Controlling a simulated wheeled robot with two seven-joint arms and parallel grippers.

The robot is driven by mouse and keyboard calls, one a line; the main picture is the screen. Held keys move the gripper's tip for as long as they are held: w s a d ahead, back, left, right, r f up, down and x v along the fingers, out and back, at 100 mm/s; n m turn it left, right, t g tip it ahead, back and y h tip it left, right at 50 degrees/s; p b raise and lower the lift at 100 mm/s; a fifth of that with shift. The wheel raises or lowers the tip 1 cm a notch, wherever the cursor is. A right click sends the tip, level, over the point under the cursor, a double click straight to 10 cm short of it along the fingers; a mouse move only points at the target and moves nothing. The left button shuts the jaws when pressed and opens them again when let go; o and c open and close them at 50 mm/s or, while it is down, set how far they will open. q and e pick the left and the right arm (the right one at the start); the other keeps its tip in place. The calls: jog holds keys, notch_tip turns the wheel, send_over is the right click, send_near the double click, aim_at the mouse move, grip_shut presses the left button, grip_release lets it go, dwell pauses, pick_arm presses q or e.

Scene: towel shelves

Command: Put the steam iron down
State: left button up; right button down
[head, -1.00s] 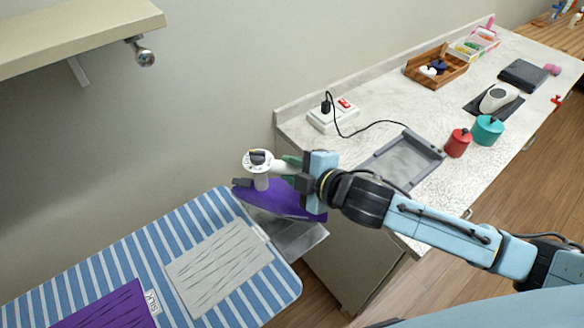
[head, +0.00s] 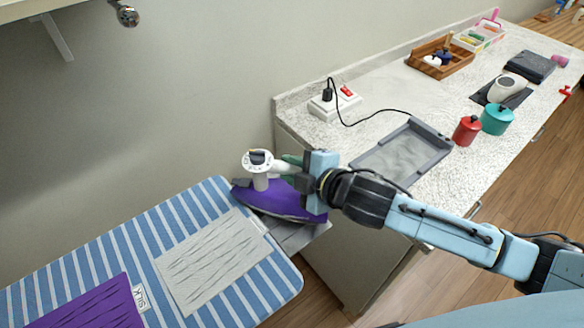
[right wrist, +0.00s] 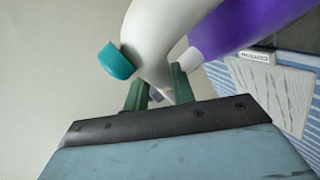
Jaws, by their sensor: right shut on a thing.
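The steam iron (head: 278,204) has a purple body, a white handle and a dark-topped white dial. It is at the right end of the striped ironing board, over a grey metal rest plate (head: 298,238) that it largely covers. I cannot tell whether its sole touches the plate. My right gripper (head: 296,168) is shut on the white handle from the right. In the right wrist view, the green fingers (right wrist: 160,90) are at the white handle (right wrist: 165,30), beside a teal cap and the purple body. My left gripper is not in view.
The ironing board (head: 180,205) carries a grey cloth (head: 212,260) and a purple cloth (head: 95,305). The counter at right holds a grey tray (head: 445,145), a power strip (head: 334,104), a red canister (head: 467,130) and a teal pot (head: 497,118). A shelf (head: 30,8) is upper left.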

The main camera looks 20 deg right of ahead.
jog(key=shift+f+b, duration=0.3)
jog(key=shift+f, duration=0.05)
dwell(0.4)
jog(key=c, duration=1.1)
grip_release()
jog(key=shift+f, duration=0.1)
